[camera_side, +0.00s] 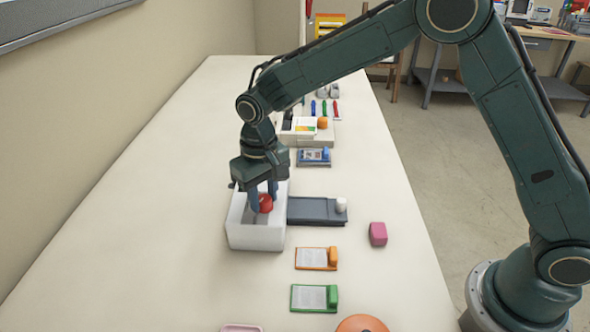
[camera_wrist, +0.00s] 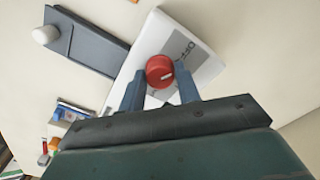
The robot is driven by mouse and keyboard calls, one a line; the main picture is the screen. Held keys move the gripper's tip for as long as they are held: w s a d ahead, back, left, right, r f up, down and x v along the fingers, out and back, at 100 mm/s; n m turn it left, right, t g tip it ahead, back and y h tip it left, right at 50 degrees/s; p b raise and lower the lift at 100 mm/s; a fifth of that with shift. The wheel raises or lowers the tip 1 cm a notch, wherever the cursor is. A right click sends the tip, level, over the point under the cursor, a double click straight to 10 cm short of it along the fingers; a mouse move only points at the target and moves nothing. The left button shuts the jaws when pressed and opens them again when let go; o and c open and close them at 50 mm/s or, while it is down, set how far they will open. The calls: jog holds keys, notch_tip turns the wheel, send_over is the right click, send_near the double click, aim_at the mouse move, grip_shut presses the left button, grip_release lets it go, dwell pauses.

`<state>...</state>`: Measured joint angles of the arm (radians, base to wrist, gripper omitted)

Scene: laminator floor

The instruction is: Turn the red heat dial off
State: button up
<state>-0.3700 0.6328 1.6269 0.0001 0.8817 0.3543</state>
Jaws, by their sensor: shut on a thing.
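The red heat dial (camera_side: 266,204) sits on a white box-like machine (camera_side: 256,238). In the wrist view the dial (camera_wrist: 160,71) is round, with a short white mark pointing right and slightly down. Dark lettering that appears to read OFF shows on the white face (camera_wrist: 205,68) right of the dial, beside a grey patch. My gripper (camera_side: 263,196) points down over the machine and is shut on the dial, one finger on each side. In the wrist view my gripper (camera_wrist: 161,84) partly covers the machine's face below the dial.
A dark grey slab with a white knob (camera_side: 315,210) lies right of the machine. A blue pad (camera_side: 314,157) lies behind. The table's left side is clear.

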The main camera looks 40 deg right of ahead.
aim_at(264, 198)
jog(key=o, duration=1)
jog(key=shift+c, duration=0.2)
jog(key=shift+r, duration=0.1)
notch_tip(264, 198, up, 14)
